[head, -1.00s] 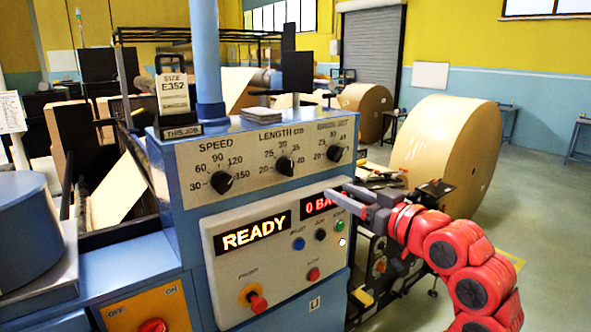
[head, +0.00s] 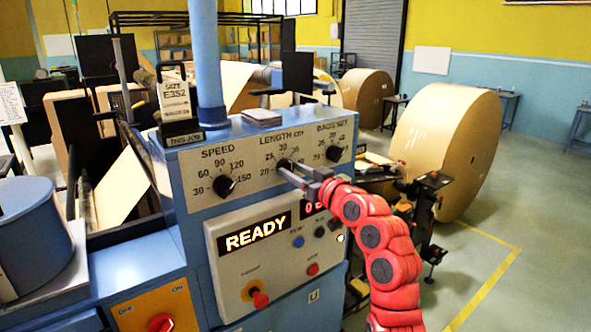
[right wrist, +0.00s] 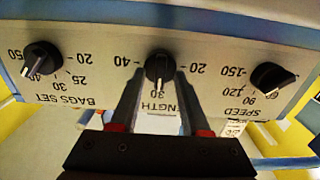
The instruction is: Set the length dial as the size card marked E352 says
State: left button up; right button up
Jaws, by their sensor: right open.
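The size card (head: 175,100) marked E352 stands in a holder labelled THIS JOB on top of the blue machine; its smaller print is too small to read. The black length dial (head: 284,164) is the middle knob on the machine's sloped face. In the right wrist view the length dial (right wrist: 159,68) appears upside down, its pointer seemingly near 30. My right gripper (head: 288,168) is open at the length dial. In the right wrist view the fingertips of my right gripper (right wrist: 159,74) lie on either side of the knob, with gaps. My left gripper is out of view.
The speed dial (head: 224,186) is left of the length dial, and the bags set dial (head: 333,153) is right. Below, the display (head: 256,237) reads READY above coloured buttons and a red knob (head: 260,299). A large paper roll (head: 445,150) stands behind right.

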grip_shut()
dwell(0.5)
jog(key=shift+m+b, duration=0.55)
jog(key=shift+m, duration=0.25)
jog(key=shift+d+m+b, duration=0.1)
jog(key=shift+m+b, duration=0.25)
jog(key=shift+m, duration=2.05)
jog(key=shift+w+m+p, duration=0.1)
jog(key=shift+m+p, duration=0.25)
jog(key=shift+m, duration=0.75)
